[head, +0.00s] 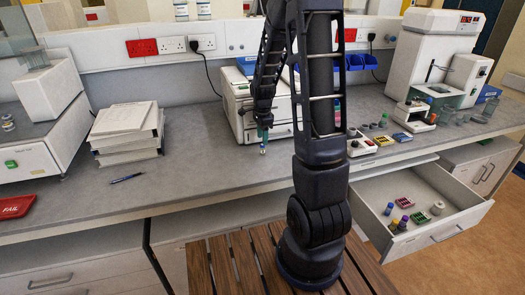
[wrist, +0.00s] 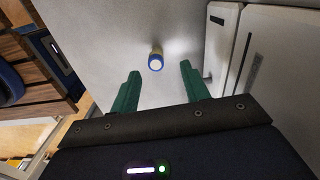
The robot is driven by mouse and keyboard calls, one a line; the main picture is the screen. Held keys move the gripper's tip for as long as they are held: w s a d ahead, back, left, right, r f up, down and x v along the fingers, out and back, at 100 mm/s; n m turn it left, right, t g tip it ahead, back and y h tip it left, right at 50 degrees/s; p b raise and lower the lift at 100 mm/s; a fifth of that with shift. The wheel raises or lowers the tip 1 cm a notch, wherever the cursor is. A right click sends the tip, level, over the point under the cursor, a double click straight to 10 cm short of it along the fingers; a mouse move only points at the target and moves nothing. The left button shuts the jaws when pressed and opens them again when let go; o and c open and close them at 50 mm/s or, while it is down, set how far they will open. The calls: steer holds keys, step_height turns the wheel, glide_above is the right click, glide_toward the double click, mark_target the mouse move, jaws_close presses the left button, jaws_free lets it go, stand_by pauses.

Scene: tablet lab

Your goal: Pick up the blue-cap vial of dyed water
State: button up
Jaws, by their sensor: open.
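A small vial with a blue-rimmed, pale-topped cap (wrist: 156,62) stands on the grey bench in the wrist view. It looks upright and is seen from above, just beyond and between my fingertips. In the head view the vial (head: 263,150) is a tiny light spot directly below my gripper. My gripper (head: 263,133) points down over the bench, in front of the white machine. In the wrist view its two green fingers (wrist: 160,69) are spread apart with nothing held between them. The liquid in the vial cannot be made out.
A white boxy machine (head: 244,108) stands close behind and right of the vial. A paper stack (head: 127,132) and a pen (head: 127,178) lie to the left on the bench. An open drawer (head: 430,222) with several small vials and racks juts out at right.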

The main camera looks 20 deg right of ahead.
mark_target(263, 147)
steer(key=shift+s+f, duration=0.15)
steer(key=shift+f, duration=1.45)
steer(key=shift+s+f, duration=0.15)
steer(key=shift+f, duration=1.4)
steer(key=shift+a, duration=0.1)
jaws_close()
